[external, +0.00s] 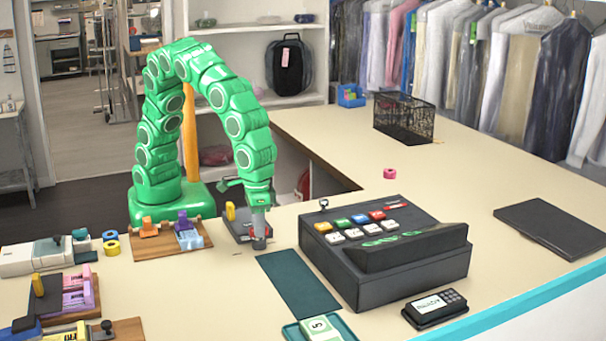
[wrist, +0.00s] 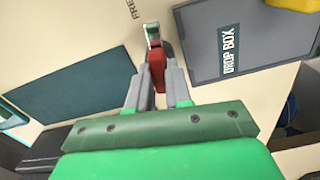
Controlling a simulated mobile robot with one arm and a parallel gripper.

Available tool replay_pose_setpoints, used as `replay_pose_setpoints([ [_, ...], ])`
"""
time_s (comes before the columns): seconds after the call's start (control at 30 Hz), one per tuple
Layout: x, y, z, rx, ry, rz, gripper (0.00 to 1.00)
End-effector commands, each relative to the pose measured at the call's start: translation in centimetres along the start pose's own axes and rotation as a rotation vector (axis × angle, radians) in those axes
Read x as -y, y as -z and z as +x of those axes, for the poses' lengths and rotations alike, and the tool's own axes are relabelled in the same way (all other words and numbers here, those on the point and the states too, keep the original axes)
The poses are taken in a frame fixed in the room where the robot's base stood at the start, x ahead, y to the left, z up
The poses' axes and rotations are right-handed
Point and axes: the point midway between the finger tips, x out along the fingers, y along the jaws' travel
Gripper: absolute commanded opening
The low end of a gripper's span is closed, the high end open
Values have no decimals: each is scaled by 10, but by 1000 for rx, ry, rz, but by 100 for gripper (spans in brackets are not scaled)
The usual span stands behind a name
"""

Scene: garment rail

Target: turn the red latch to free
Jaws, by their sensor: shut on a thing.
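The red latch (wrist: 157,70) shows in the middle of the wrist view, between my two grey fingers. A pale metallic end (wrist: 152,34) sticks out beyond it. The printed word FREE (wrist: 134,8) is on the counter, just past and left of that end. My gripper (wrist: 158,82) is shut on the latch. In the external view my gripper (external: 260,238) points down at the counter, beside the drop box.
The grey drop box (wrist: 205,45) lies close on the right of the latch in the wrist view. A dark green mat (external: 298,284) lies flat nearby. The cash register (external: 385,280) stands to the right. Small clamps on wooden boards (external: 172,243) stand to the left.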

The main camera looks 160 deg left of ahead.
Motion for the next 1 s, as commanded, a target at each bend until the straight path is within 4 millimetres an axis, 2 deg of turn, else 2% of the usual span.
replay_pose_setpoints([
  [0.53,0,1,-1,-2,-1,-23,0],
  [0.57,0,1,-1,-2,-1,-23,24],
  [0.7,0,0,0,-1,-1,-22,45],
  [1.0,0,0,-1,-1,-1,-22,45],
])
